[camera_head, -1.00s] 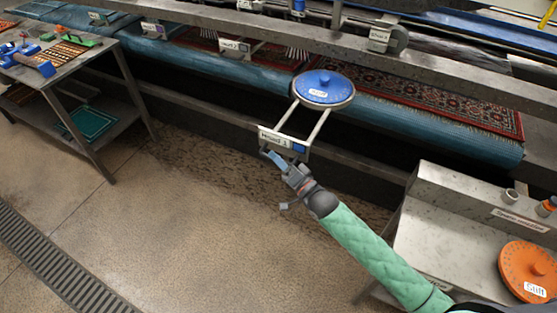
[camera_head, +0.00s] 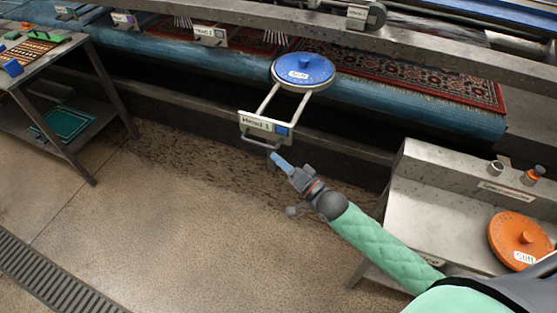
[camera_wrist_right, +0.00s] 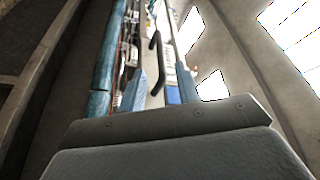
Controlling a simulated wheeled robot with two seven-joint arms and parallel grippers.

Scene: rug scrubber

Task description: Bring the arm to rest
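My right gripper (camera_head: 281,162) is at the end of the green-sleeved arm, just below and right of the Head 1 bracket (camera_head: 264,125). A small gap shows between its blue fingertip and the bracket's handle (camera_head: 262,141). In the right wrist view its two blue fingers (camera_wrist_right: 160,91) stand apart, with nothing held between them. The bracket's dark handle (camera_wrist_right: 155,42) shows beyond them. The bracket carries a round blue disc (camera_head: 303,68) on two rails, over the rug's front edge. My left gripper is not in view.
A steel stand with an orange disc (camera_head: 520,238) is at the right, close to my right arm. A metal table (camera_head: 62,62) stands at the left. A red patterned rug (camera_head: 400,82) lies behind the blue roller (camera_head: 430,115). The floor (camera_head: 180,220) in front is clear.

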